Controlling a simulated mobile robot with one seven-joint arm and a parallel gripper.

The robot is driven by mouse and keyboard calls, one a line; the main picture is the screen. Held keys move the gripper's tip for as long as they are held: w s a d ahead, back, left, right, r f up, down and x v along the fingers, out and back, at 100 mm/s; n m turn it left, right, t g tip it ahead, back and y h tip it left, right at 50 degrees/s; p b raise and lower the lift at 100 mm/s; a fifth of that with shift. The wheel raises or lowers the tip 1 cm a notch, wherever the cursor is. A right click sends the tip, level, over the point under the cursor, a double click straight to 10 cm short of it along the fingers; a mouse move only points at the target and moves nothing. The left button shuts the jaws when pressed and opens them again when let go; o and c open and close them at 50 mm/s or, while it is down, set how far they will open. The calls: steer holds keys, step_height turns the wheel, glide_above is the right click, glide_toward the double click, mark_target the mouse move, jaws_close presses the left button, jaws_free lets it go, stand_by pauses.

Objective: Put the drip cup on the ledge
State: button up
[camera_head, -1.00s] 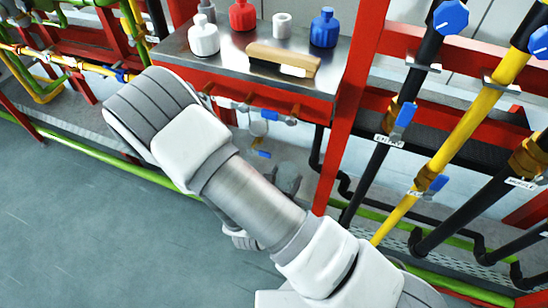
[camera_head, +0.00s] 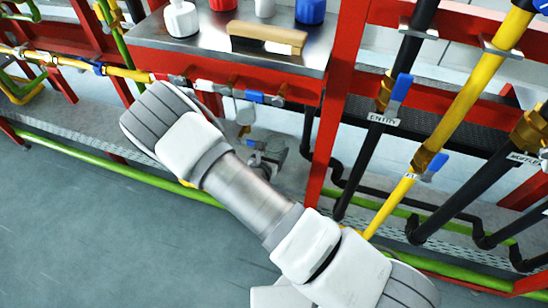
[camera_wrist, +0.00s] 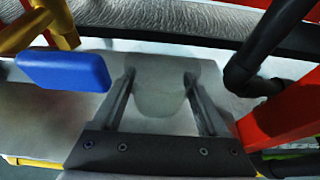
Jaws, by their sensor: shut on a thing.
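My gripper (camera_wrist: 160,78) is shut on a pale grey rounded thing (camera_wrist: 160,98), which looks like the drip cup; its outline is faint and its contents cannot be told. In the head view my gripper (camera_head: 268,152) shows dark grey beyond my forearm, below the red-framed shelf, and the cup cannot be made out there. The steel-topped shelf (camera_head: 215,50) may be the ledge. A low grey ledge (camera_head: 70,110) also runs along the floor behind the green pipe, so I cannot tell which is meant.
A white bottle (camera_head: 181,20), a blue bottle (camera_head: 311,10) and a wooden-handled brush (camera_head: 266,37) stand or lie on the shelf. A blue valve handle (camera_wrist: 63,71) is close left of my fingers. A red post (camera_head: 335,100) and black pipes stand to the right.

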mark_target(274, 157)
steer(key=shift+f+b, duration=0.5)
steer(key=shift+f, duration=1.1)
steer(key=shift+f, duration=0.25)
steer(key=o, duration=1.2)
steer(key=shift+r, duration=0.1)
steer(key=shift+s+a+r, duration=0.1)
steer(key=shift+s+r, duration=0.1)
steer(key=shift+r, duration=0.15)
steer(key=p+v, duration=0.3)
steer(key=v, duration=0.8)
steer(key=shift+s+a, duration=0.1)
steer(key=shift+s, duration=0.15)
steer(key=shift+s, duration=0.1)
